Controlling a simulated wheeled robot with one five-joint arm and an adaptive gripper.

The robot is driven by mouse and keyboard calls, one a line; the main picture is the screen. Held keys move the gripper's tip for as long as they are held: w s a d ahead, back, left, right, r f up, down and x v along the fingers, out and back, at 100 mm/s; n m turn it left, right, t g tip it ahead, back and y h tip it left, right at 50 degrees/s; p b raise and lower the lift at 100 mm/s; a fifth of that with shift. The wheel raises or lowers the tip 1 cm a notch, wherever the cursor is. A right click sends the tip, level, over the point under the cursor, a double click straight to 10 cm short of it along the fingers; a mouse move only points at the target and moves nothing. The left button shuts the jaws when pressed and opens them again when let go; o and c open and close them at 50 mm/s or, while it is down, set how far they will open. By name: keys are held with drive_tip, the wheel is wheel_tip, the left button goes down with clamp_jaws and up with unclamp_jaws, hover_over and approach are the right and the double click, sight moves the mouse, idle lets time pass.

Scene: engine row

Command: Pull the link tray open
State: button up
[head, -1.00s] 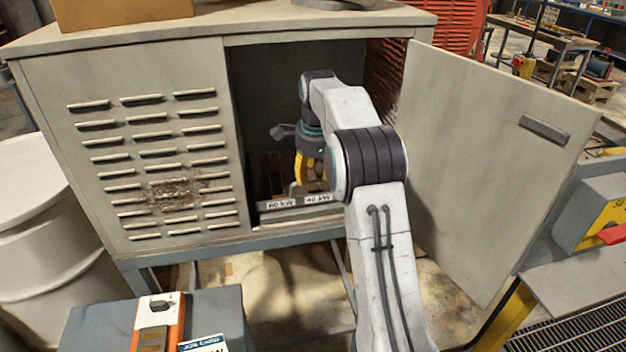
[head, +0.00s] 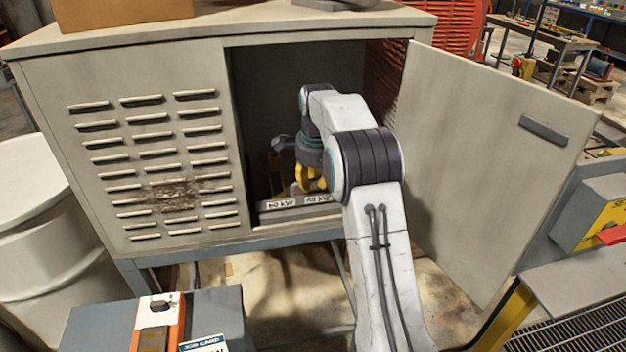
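The link tray (head: 268,210) sits low inside the open right bay of the grey cabinet. Its grey front edge carries white labels, the left one reading 60 kW. It lies close to the bay's front sill. My gripper (head: 311,188) is inside the bay with its yellow fingers pointing down, at the tray's front edge near the right label. My forearm hides the right end of the tray. I cannot tell whether the fingers touch the tray or how far apart they are.
The cabinet door (head: 490,165) stands swung open to the right. The louvred left panel (head: 155,160) is shut. A white drum (head: 45,225) stands at left, a grey box (head: 220,310) in front, and a yellow-grey unit (head: 598,215) at right. Floor below the bay is free.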

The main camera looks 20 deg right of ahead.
clamp_jaws()
drive_tip(key=shift+s+f, duration=0.15)
